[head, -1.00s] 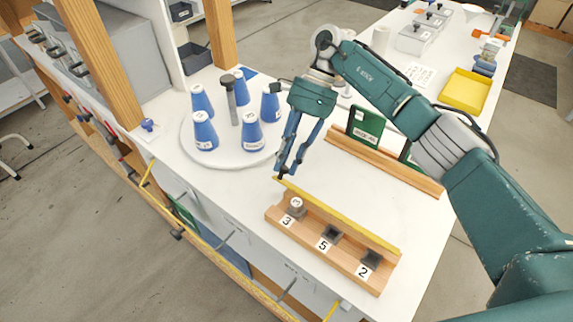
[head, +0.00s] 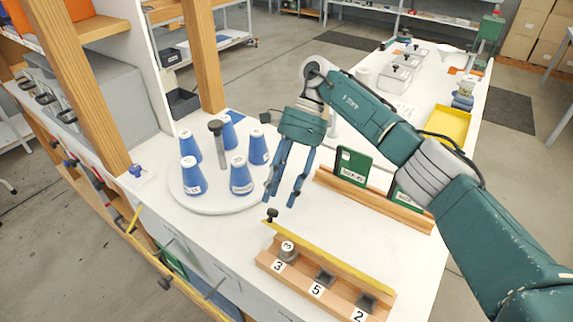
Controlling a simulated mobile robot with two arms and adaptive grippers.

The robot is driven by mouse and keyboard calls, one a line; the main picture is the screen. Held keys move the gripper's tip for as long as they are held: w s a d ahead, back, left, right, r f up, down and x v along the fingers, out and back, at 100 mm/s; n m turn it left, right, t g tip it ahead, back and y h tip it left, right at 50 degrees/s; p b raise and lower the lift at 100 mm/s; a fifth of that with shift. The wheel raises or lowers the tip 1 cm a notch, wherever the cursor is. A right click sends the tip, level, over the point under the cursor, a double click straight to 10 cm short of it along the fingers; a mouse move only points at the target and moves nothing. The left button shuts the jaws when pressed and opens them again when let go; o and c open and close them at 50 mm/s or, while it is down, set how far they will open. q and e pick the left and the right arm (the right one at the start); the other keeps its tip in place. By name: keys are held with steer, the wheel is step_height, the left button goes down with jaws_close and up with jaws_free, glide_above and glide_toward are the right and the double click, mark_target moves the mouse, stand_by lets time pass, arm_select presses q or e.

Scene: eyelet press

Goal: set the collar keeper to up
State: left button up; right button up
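The long yellow bar (head: 330,258), which I take to be the collar keeper, runs along the back edge of a wooden block (head: 302,283). A small black knob (head: 272,214) stands at its left end. The bar lies behind the block's sockets and does not cover them. A grey collar marked 3 (head: 287,251) sits at the left position; the positions labelled 5 and 2 hold no such collar. My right gripper (head: 280,201) points down with its fingers apart and empty, just above and behind the knob. My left gripper is not in view.
A white round tray (head: 212,204) with several blue cones (head: 241,176) and a grey post stands to the left. A wooden rail (head: 375,200) with green cards (head: 352,165) lies to the right. White tabletop between the block and tray is clear.

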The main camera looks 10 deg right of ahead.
steer(key=v, duration=0.9)
steer(key=shift+a+r, duration=0.1)
